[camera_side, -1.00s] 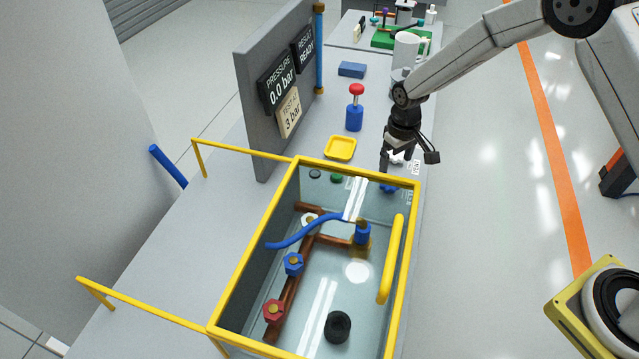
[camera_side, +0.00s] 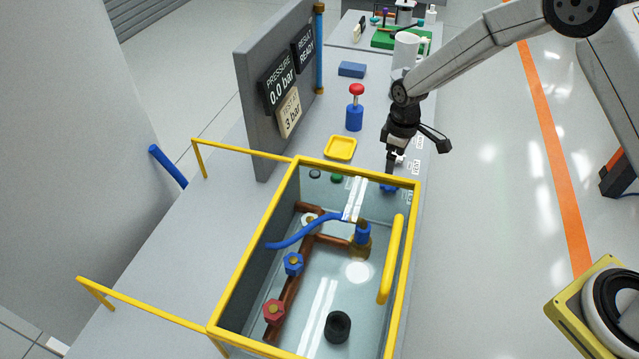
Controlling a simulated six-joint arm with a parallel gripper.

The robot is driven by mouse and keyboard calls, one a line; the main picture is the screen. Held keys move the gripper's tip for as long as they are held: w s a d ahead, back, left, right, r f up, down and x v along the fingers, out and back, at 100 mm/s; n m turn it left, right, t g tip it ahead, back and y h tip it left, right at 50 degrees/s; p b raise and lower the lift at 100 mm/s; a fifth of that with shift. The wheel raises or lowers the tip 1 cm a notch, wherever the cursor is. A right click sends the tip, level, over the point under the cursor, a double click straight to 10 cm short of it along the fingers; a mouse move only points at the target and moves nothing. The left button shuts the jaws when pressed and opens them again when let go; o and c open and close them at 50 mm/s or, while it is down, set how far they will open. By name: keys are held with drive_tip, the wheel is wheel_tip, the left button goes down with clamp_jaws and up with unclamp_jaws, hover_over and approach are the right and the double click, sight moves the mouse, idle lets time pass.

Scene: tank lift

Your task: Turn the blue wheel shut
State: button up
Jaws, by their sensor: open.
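Inside the yellow-framed glass tank (camera_side: 412,215), a blue wheel-like knob (camera_side: 293,264) sits on the copper pipe (camera_side: 288,290), between a red one (camera_side: 274,311) and a white one (camera_side: 309,219). Another small blue part (camera_side: 388,187) shows at the tank's far right end, just below my gripper; I cannot tell its full shape. My gripper (camera_side: 391,170) points down beside the tank's far rim. It is open, its fingers seen nearly edge-on. Whether they touch the small blue part cannot be told.
A blue hose (camera_side: 300,234) runs to a blue-and-brass fitting (camera_side: 362,234) in the tank. A yellow tray (camera_side: 340,148), a blue pump with a red knob (camera_side: 355,115) and a blue block (camera_side: 352,70) stand behind it. A grey panel (camera_side: 255,95) reads 0.0 bar.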

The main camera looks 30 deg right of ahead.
drive_tip(key=n, duration=0.6)
drive_tip(key=shift+w+a+n, duration=0.1)
drive_tip(key=shift+w+n, duration=0.1)
drive_tip(key=shift+n, duration=0.1)
drive_tip(key=shift+f, duration=3.9)
drive_tip(key=c, duration=1.2)
